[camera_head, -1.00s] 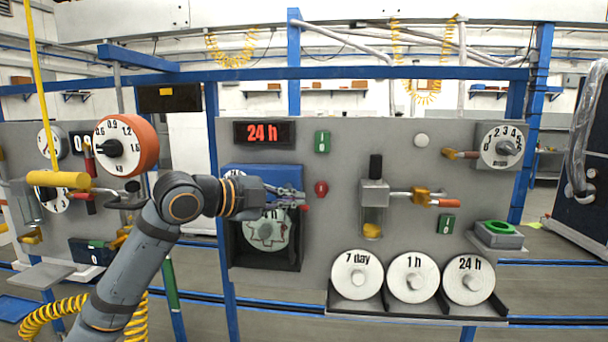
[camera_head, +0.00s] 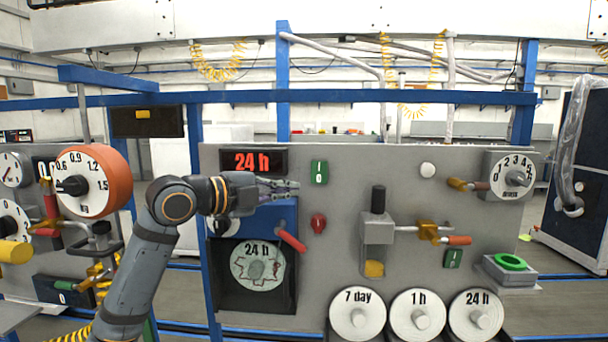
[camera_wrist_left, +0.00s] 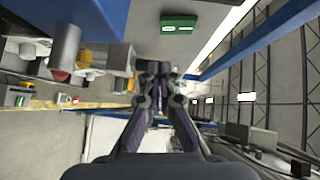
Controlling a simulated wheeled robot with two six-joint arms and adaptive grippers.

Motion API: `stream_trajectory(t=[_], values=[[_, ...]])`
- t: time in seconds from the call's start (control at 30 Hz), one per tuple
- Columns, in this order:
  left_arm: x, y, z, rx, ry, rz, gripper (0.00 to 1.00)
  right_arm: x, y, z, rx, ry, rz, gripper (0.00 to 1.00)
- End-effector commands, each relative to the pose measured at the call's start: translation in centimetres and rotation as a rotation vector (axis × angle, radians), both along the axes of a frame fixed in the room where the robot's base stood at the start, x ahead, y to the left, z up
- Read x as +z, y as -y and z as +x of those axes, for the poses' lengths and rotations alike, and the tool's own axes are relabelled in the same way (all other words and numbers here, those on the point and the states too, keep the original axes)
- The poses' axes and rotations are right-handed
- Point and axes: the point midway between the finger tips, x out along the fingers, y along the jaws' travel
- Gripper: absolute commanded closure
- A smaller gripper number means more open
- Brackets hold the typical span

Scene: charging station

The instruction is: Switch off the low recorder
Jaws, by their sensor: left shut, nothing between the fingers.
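The chart recorder has a blue top (camera_head: 270,218) and a dark open case (camera_head: 228,292) with a white "24 h" disc (camera_head: 257,265) inside. A red lever (camera_head: 291,240) slants at its right front. A green rocker switch marked I and 0 (camera_head: 319,173) is on the grey panel, up and right of the recorder. It also shows in the left wrist view (camera_wrist_left: 180,22). My left gripper (camera_head: 296,186) is shut and empty, just above the blue top and left of the green switch. Its fingers show in the left wrist view (camera_wrist_left: 157,70). My right gripper is out of view.
A red "24 h" display (camera_head: 252,161) is above the recorder. A red knob (camera_head: 318,223) is below the switch. A second green switch (camera_head: 452,258) sits lower right. Several spare discs (camera_head: 357,312) stand at the bottom. An orange dial (camera_head: 93,181) is at left.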

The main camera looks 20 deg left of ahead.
Motion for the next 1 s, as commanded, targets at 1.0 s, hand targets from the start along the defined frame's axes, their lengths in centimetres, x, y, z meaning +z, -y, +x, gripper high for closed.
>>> stream_trajectory(t=[1.0], values=[[-2.0,1.0,8.2,0.0,0.035,0.01,1.0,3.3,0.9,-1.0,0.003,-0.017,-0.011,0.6]])
